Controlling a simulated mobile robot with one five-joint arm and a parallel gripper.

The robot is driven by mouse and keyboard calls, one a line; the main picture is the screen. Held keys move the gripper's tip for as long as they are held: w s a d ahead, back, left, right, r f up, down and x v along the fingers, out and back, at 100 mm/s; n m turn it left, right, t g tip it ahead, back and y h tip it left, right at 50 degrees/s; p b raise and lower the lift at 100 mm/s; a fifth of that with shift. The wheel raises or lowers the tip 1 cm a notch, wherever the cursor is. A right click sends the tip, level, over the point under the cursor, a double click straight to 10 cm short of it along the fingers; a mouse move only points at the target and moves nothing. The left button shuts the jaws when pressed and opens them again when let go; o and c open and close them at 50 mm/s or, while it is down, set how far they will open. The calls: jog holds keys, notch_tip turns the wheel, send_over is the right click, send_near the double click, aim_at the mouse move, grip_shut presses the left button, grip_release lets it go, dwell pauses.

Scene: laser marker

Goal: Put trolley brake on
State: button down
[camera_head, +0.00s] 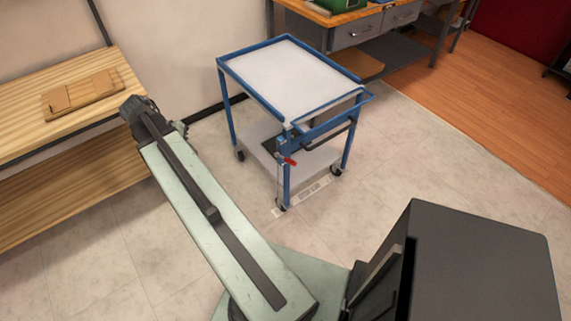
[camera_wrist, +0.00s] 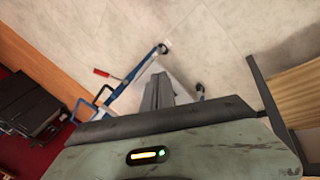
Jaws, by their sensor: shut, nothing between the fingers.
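The trolley (camera_head: 292,78) is a blue frame with a pale top and a lower shelf, standing on castors in the middle of the head view. A small red-gripped lever (camera_head: 288,161), apparently the brake, sits on its near corner post. In the wrist view the trolley's blue frame (camera_wrist: 126,82) is partly hidden behind my gripper, and the red grip (camera_wrist: 102,72) shows to the left. My gripper (camera_wrist: 158,80) is shut and empty, apart from the lever. In the head view my arm reaches up to the left of the trolley; the fingertips cannot be made out there.
A wooden bench (camera_head: 60,125) with a flat wooden piece (camera_head: 83,94) stands at left, close to my arm. A workbench with drawers (camera_head: 357,33) stands behind the trolley. A marked floor strip (camera_head: 301,197) lies at the trolley's near side. Tiled floor to its right is clear.

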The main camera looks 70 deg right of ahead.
jog(key=s+d+f+m+g+b, duration=0.3)
jog(key=s+d+m, duration=0.3)
jog(key=s+d, duration=0.7)
jog(key=m+g+b, duration=0.1)
jog(key=m+b, duration=0.3)
jog(key=b, duration=0.5)
send_over(286, 161)
jog(key=w+d, duration=0.1)
jog(key=d, duration=0.1)
jog(key=f, duration=0.7)
jog(key=shift+w+a, duration=0.1)
jog(key=shift+a, duration=0.15)
jog(key=shift+s+a+f+b, duration=0.2)
jog(key=shift+s+f+b, duration=0.05)
jog(key=shift+f+b, duration=0.35)
jog(key=shift+s+a+f+b, duration=0.2)
jog(key=shift+f+b, duration=0.25)
jog(key=shift+f, duration=0.15)
jog(key=shift+s+a+f+b, duration=0.2)
jog(key=shift+a+f+b, duration=0.1)
jog(key=shift+f+b, duration=0.2)
jog(key=shift+r, duration=0.1)
jog(key=shift+a, duration=0.15)
